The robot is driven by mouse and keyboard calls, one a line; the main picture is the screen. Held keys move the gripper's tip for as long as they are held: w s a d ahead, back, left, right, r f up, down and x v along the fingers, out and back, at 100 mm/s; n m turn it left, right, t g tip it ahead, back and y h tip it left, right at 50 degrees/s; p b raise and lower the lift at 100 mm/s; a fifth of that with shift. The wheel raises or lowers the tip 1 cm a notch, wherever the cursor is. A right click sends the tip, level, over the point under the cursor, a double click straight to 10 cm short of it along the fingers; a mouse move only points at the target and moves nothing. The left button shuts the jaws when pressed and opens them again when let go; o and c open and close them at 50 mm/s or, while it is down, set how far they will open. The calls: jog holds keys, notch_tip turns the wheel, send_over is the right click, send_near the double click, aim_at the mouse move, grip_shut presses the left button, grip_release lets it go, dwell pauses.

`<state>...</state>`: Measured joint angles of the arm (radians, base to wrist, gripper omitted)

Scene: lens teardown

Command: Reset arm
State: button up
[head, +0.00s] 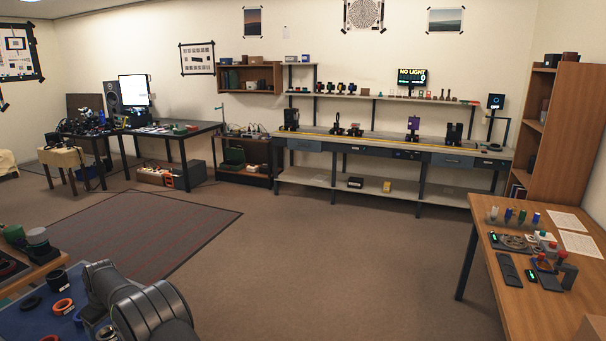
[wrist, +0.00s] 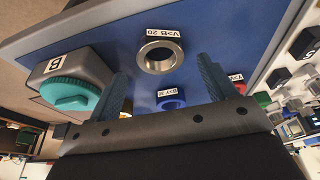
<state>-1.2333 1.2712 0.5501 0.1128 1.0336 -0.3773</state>
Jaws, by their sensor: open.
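My gripper (wrist: 162,66) shows in the wrist view with its two blue ridged fingers apart and nothing held between them. A silver metal ring (wrist: 141,60) lies on a blue mat (wrist: 215,40) beyond the fingertips, beside a label reading "V>B 20". A grey block marked "B" (wrist: 58,64) with a teal knurled knob (wrist: 75,93) is to the left. A small blue ring (wrist: 172,103) lies between the fingers in the picture. In the head view my arm reaches over the blue mat (head: 35,322) at lower left; the gripper's fingers are hidden there.
The mat in the head view carries an orange ring (head: 63,306) and other small parts. A wooden table (head: 535,318) with small devices and papers stands at right. A long workbench (head: 390,145) lines the back wall. Open carpet (head: 300,260) lies in the middle.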

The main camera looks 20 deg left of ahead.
aim_at(107, 333)
jog(key=v, duration=0.9)
jog(key=x, duration=1.2)
jog(key=shift+f, duration=0.4)
jog(key=v, duration=0.3)
jog(key=a+v, duration=0.1)
jog(key=v, duration=0.1)
jog(key=shift+w+d+r, duration=0.1)
jog(key=shift+w+r, duration=0.2)
jog(key=w+d+r, duration=0.7)
jog(key=d, duration=0.2)
jog(key=w+d+m+t, duration=0.1)
jog(key=w+d+m, duration=0.3)
jog(key=w+d, duration=1.45)
jog(key=w+d+m, duration=0.2)
jog(key=w+d, duration=0.3)
jog(key=d, duration=0.5)
jog(key=w+d+m+t+h, duration=0.1)
jog(key=w+d+m, duration=0.1)
jog(key=w+d, duration=0.4)
jog(key=w+d+m, duration=0.2)
jog(key=w+d, duration=0.3)
jog(key=d, duration=1)
jog(key=shift+w+d+r+t+h, duration=0.25)
jog(key=shift+d+t+h, duration=0.05)
